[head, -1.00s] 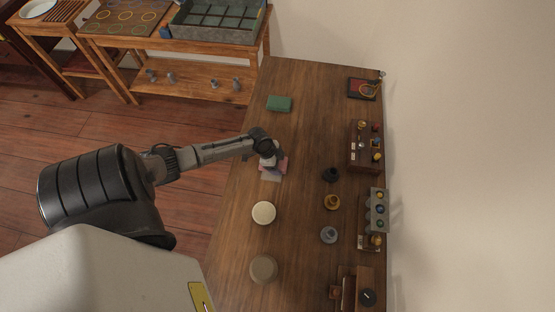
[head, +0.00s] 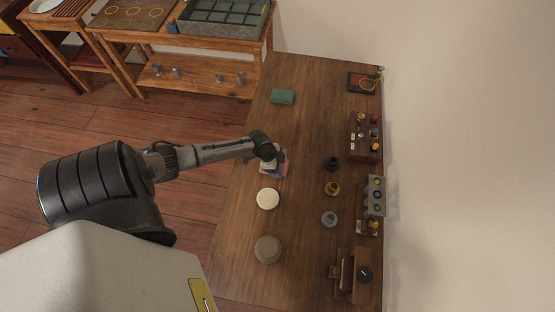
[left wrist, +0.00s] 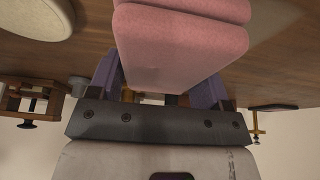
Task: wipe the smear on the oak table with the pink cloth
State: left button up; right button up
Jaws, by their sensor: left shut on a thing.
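The pink cloth (head: 281,168) is a folded pad on the brown wooden table (head: 240,240). My left gripper (head: 272,165) is shut on it. In the left wrist view the folded pink cloth (left wrist: 175,50) fills the space between the two purplish fingers. In the head view the gripper and wrist cover part of the cloth. A pale patch (left wrist: 272,14) shows on the wood beside the cloth in the left wrist view; it may be the smear. I cannot make out its full extent. My right gripper is not in view.
A cream round disc (head: 268,199) lies just in front of the cloth, and a greyish-tan one (head: 267,249) beyond it. A green block (head: 283,97) lies toward the far end. Dark, brass and grey knobbed pieces (head: 332,189) and wooden racks (head: 366,135) line the right side.

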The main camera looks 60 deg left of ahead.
pick_arm(q)
jog(key=shift+w+a+r+p, duration=0.1)
jog(key=shift+a+r+p, duration=0.15)
jog(key=shift+r, duration=0.45)
jog(key=shift+d+r+p, duration=0.2)
jog(key=shift+r+p, duration=0.55)
jog(key=shift+p, duration=0.05)
notch_tip(320, 180, up, 3)
jog(key=shift+f+p, duration=0.1)
jog(key=shift+p, duration=1.15)
